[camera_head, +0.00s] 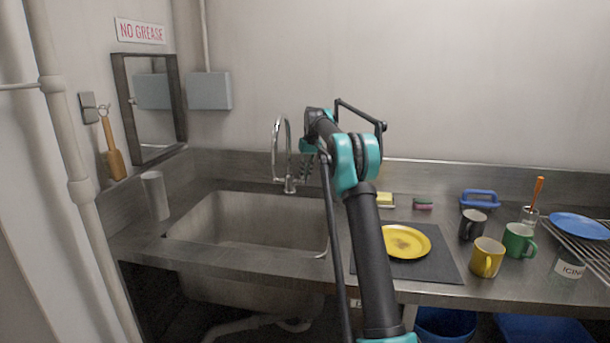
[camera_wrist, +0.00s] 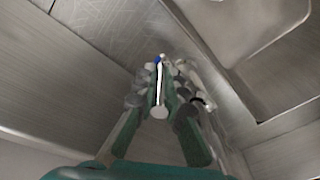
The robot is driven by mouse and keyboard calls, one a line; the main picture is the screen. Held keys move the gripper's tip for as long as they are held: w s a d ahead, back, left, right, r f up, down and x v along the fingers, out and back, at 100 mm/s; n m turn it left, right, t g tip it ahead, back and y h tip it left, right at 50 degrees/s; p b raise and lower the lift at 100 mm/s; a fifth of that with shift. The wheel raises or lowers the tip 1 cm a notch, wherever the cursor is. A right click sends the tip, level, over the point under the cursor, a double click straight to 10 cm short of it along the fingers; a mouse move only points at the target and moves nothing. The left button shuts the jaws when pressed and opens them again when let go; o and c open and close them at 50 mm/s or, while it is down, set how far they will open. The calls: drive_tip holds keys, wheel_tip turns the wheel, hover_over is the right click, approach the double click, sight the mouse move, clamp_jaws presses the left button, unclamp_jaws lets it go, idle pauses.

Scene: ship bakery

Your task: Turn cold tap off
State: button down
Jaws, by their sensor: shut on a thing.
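The tap (camera_head: 289,185) is a chrome gooseneck at the back rim of the sink. My gripper (camera_head: 306,166) is at its right side, partly hidden by my own arm. In the wrist view, a slim pale lever with a blue mark, the cold tap handle (camera_wrist: 159,80), lies between the fingers of my gripper (camera_wrist: 162,78). The fingers are closed around it. How far the handle is turned I cannot tell, and I cannot make out any water stream.
The steel sink (camera_head: 180,222) is left of my arm. A yellow plate (camera_head: 407,242) lies on a dark mat (camera_head: 445,270) to the right, with a yellow mug (camera_head: 487,258) and green mug (camera_head: 518,240) beyond. A glass (camera_head: 155,196) stands at the left.

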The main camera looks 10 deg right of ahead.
drive_tip(key=shift+w, duration=0.1)
idle(0.3)
drive_tip(key=c, duration=1.6)
unclamp_jaws()
drive_tip(key=shift+s+d+r, duration=0.25)
drive_tip(key=shift+d+r, duration=0.05)
drive_tip(key=shift+r, duration=1.65)
drive_tip(key=shift+s+d+r, duration=0.2)
drive_tip(key=shift+d+r, duration=0.05)
drive_tip(key=shift+r, duration=1.75)
drive_tip(key=shift+s+d+r, duration=0.25)
drive_tip(key=shift+d+r, duration=0.05)
drive_tip(key=shift+r, duration=1.65)
